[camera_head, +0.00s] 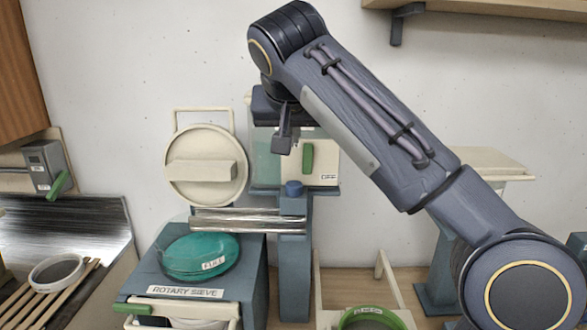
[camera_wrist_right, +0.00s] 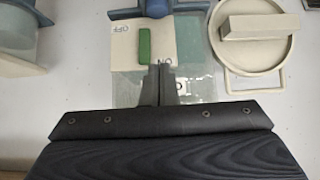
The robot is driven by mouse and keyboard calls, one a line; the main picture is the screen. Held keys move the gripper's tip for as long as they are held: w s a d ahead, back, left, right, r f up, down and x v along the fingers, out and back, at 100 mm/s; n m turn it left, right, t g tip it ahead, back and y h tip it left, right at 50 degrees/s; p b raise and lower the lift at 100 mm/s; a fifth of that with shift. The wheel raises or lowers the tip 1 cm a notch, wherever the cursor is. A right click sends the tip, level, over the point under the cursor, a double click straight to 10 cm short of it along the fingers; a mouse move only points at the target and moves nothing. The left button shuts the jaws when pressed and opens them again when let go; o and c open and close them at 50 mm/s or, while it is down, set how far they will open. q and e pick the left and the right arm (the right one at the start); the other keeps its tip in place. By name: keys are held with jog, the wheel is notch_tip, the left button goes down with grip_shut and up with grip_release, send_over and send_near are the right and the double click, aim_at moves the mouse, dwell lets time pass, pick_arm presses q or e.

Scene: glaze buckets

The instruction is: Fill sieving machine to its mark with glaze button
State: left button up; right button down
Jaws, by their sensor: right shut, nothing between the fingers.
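The rotary sieve (camera_head: 205,292) stands at lower left in the head view. Its round bowl holds teal glaze (camera_head: 200,252) and bears a FULL label (camera_head: 213,264); I cannot tell the exact level against the mark. Behind it stands a metal trough (camera_head: 240,220). A cream switch plate (camera_head: 325,158) with a green button (camera_head: 307,158) and an OFF label is right of a teal tank (camera_head: 265,160). My right gripper (camera_head: 284,146) is shut and empty in front of this unit, just left of the button. In the wrist view its fingertips (camera_wrist_right: 166,68) are beside the button (camera_wrist_right: 145,42). My left gripper is out of view.
A round cream lid (camera_head: 207,165) stands upright behind the sieve. A green-rimmed bucket (camera_head: 372,318) is at bottom centre. A sink with a slatted rack (camera_head: 62,300) and a round sieve (camera_head: 57,272) is at left. A shelf (camera_head: 490,8) hangs at top right.

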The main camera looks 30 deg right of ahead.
send_over(294, 181)
jog(key=s+a, duration=0.2)
jog(key=s, duration=0.1)
jog(key=f, duration=0.6)
jog(key=shift+w+d+f, duration=0.15)
jog(key=shift+d+f, duration=0.05)
jog(key=shift+f, duration=0.05)
jog(key=f, duration=0.3)
jog(key=shift+w+d+f+b, duration=0.1)
jog(key=shift+w+f+b, duration=0.1)
jog(key=shift+f+b, duration=0.1)
jog(key=shift+f, duration=0.45)
